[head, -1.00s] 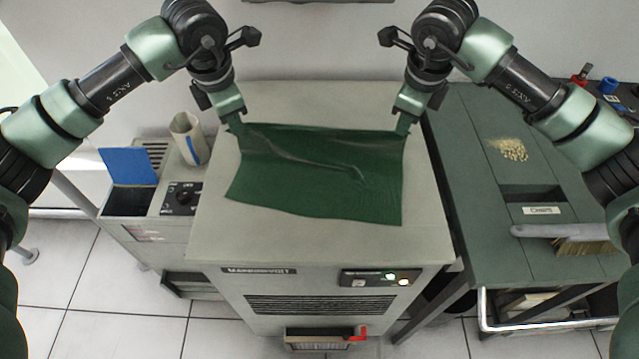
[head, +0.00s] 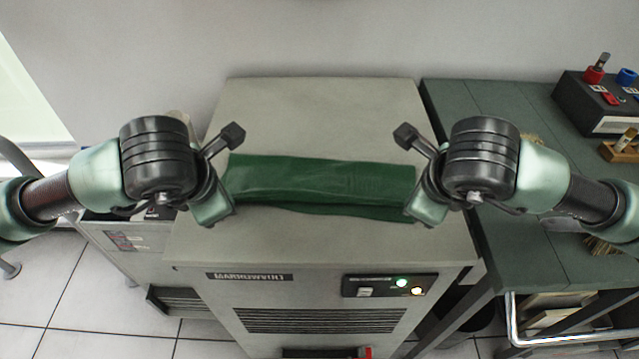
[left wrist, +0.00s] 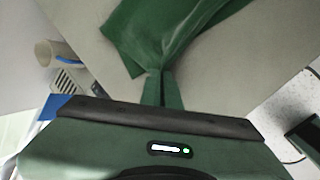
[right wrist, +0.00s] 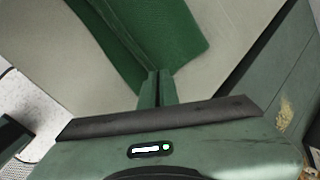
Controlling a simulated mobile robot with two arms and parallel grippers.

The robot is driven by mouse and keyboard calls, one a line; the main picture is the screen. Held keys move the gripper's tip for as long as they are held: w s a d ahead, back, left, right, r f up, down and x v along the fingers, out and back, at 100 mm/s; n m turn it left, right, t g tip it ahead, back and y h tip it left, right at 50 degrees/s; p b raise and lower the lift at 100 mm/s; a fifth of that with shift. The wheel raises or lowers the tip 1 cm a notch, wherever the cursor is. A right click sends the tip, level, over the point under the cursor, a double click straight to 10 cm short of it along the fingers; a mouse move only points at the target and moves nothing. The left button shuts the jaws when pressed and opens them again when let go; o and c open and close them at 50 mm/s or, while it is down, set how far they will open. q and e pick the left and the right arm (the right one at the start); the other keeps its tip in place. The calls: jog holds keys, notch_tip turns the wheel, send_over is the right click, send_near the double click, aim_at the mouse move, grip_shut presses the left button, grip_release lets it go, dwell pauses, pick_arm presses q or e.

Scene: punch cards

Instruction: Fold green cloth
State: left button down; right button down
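The green cloth (head: 320,182) lies on the grey top of the machine (head: 330,110), doubled over into a wide, narrow strip with a lower layer showing along its front edge. My left gripper (head: 228,215) is at the cloth's left front end. In the left wrist view its fingers (left wrist: 162,88) are closed together on a gathered corner of the cloth (left wrist: 170,35). My right gripper (head: 418,215) is at the right front end. In the right wrist view its fingers (right wrist: 155,90) are closed together at the cloth's edge (right wrist: 165,40), pinching it.
A green-grey bench (head: 460,110) stands to the right, with a black box (head: 590,105) holding red and blue items on it. The machine's front panel has lit lights (head: 401,283). A pale cup (left wrist: 58,54) stands to the left. The top behind the cloth is clear.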

pick_arm(q)
jog(key=shift+f, duration=0.1)
pick_arm(e)
jog(key=shift+f, duration=0.1)
pick_arm(q)
jog(key=c, duration=1.3)
grip_release()
pick_arm(e)
jog(key=c, duration=1.3)
grip_release()
pick_arm(q)
jog(key=shift+s, duration=0.1)
pick_arm(e)
jog(key=shift+s, duration=0.1)
jog(key=shift+f, duration=0.1)
